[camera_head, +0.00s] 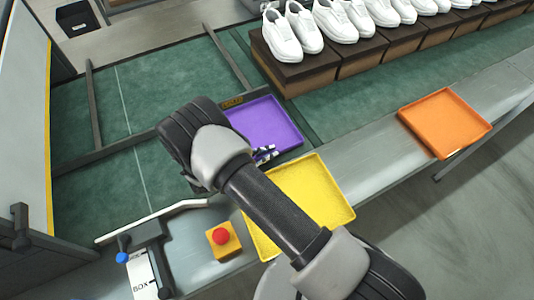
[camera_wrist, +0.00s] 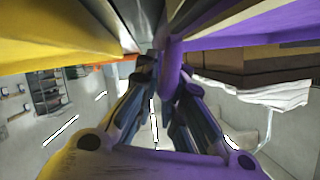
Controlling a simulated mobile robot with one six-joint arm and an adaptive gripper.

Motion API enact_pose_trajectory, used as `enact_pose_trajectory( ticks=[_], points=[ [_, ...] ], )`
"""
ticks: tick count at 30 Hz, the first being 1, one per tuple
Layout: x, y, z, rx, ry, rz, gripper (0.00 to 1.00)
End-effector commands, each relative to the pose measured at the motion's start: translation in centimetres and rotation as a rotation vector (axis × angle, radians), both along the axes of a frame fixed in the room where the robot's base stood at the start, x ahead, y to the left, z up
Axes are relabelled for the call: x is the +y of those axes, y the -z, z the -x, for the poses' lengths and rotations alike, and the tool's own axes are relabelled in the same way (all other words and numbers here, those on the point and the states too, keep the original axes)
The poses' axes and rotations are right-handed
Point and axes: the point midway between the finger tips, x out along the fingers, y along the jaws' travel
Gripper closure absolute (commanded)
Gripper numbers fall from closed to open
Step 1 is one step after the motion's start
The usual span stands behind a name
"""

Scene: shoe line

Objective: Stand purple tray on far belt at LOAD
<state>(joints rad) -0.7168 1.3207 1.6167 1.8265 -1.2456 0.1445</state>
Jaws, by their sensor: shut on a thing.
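The purple tray (camera_head: 272,117) lies flat and empty at the green far belt (camera_head: 165,75), just left of the row of shoe blocks. I cannot tell whether it rests on the belt or hangs slightly above it. A small dark label plate (camera_head: 231,101) shows at its far left corner; its text is too small to read surely. My gripper (camera_head: 265,153) is shut on the tray's near rim, mostly hidden behind my arm. In the wrist view my fingers (camera_wrist: 167,75) close on the purple rim, and the purple tray (camera_wrist: 250,28) spreads to the right.
A yellow tray (camera_head: 318,187) sits on the grey near ledge, partly behind my arm; an orange tray (camera_head: 445,122) lies farther right. White shoes (camera_head: 282,38) stand on brown blocks (camera_head: 305,73) beyond the purple tray. A red button (camera_head: 221,237) is at front left. Dark rails cross the belt.

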Motion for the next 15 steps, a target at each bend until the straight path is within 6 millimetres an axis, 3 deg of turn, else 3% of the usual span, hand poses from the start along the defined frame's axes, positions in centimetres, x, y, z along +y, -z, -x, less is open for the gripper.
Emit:
enact_pose_trajectory(
  ticks=[2,3,11,15],
  points=[
    [0.01,0.21,-0.03,-0.002,0.0,0.0,1.0],
    [-0.01,0.27,0.01,0.0,0.0,0.0,0.9],
    [-0.01,0.18,0.01,0.0,0.0,0.0,0.72],
    [-0.01,0.18,0.01,0.0,0.0,0.0,0.71]
  ],
)
